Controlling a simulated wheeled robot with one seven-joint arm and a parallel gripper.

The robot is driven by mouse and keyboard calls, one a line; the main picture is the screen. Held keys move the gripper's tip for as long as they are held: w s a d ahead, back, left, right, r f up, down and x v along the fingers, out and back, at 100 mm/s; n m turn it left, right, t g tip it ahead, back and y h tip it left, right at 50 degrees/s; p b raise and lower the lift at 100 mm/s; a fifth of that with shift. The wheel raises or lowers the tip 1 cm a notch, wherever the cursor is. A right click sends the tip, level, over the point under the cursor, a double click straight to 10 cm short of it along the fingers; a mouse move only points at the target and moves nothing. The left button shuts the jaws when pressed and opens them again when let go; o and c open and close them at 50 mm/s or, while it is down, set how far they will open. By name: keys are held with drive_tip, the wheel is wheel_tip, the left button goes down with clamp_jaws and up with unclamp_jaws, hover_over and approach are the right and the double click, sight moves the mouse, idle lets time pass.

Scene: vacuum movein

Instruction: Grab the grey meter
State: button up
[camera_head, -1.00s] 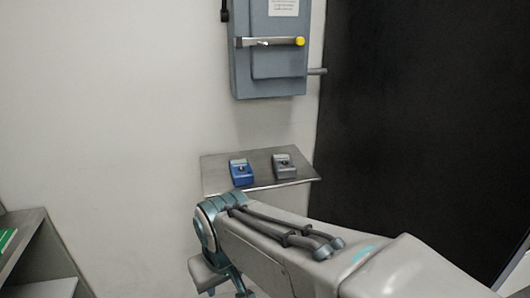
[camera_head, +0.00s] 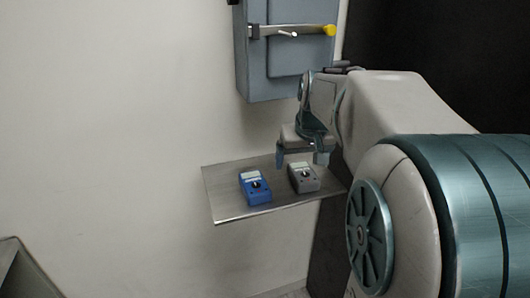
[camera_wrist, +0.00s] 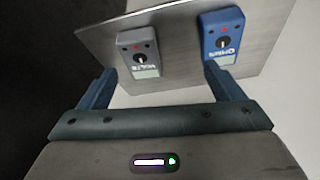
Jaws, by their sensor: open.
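The grey meter (camera_head: 303,178) lies on a small metal wall shelf (camera_head: 225,206), to the right of a blue meter (camera_head: 255,188). My gripper (camera_head: 302,155) is open and empty, above and slightly behind the grey meter in the head view. In the wrist view, the grey meter (camera_wrist: 138,52) shows beyond the fingers, towards the left one. The blue meter (camera_wrist: 222,36) is beyond the right finger there. My gripper (camera_wrist: 162,88) does not touch either meter as far as I can see.
A grey wall box (camera_head: 285,75) with a lever and yellow knob (camera_head: 330,31) hangs above the shelf, close to my arm. A dark panel (camera_head: 420,40) stands at the right. Part of a grey cabinet (camera_head: 20,270) shows at lower left. The wall at left is clear.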

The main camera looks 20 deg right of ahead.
approach(303, 172)
drive_tip(key=x, duration=0.4)
drive_tip(key=shift+w, duration=0.2)
drive_tip(key=shift+p+x, duration=0.5)
drive_tip(key=shift+x, duration=2.55)
drive_tip(key=shift+s+f, duration=0.1)
drive_tip(key=shift+f, duration=0.1)
drive_tip(key=c, duration=1.3)
